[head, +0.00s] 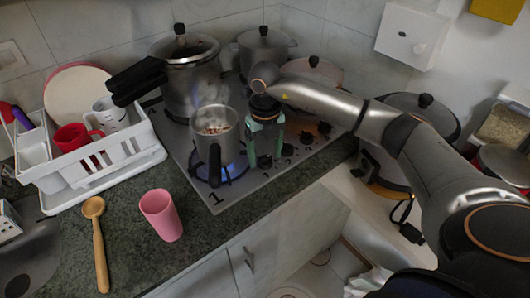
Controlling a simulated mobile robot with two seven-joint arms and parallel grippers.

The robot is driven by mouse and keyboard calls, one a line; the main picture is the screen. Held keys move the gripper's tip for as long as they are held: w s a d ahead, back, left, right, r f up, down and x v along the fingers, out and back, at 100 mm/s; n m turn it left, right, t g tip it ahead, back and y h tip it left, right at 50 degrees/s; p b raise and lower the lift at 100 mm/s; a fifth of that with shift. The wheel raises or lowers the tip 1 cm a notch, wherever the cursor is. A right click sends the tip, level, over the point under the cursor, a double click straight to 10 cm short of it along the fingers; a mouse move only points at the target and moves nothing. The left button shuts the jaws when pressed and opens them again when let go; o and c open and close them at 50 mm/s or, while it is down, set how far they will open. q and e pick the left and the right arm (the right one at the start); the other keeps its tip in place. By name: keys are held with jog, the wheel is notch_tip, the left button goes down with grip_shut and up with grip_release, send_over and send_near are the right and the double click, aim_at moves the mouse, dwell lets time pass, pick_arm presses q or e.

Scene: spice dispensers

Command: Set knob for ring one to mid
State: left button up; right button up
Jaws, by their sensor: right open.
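The stove (206,190) stands on the counter, with a "1" printed at its front left corner. Several dark knobs run along its right-hand edge, the nearest knob (265,162) beside my right gripper. Which knob belongs to ring one cannot be read. A blue flame (228,171) shows at the front left ring, under a small metal pot (214,130). My right gripper (265,147) is open and points down above the knob row, just behind the nearest knob. Contact with a knob cannot be told. My left gripper is not in view.
The pot's dark handle (214,163) points forward. A pressure cooker (192,75) and more lidded pots stand behind. A pink cup (161,215), wooden spoon (97,240) and white dish rack (140,160) occupy the left counter. The counter in front of the stove is clear.

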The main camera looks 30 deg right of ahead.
aim_at(265, 157)
notch_tip(265, 157, up, 12)
jog(key=b, duration=0.1)
jog(key=shift+r, duration=0.25)
dwell(0.5)
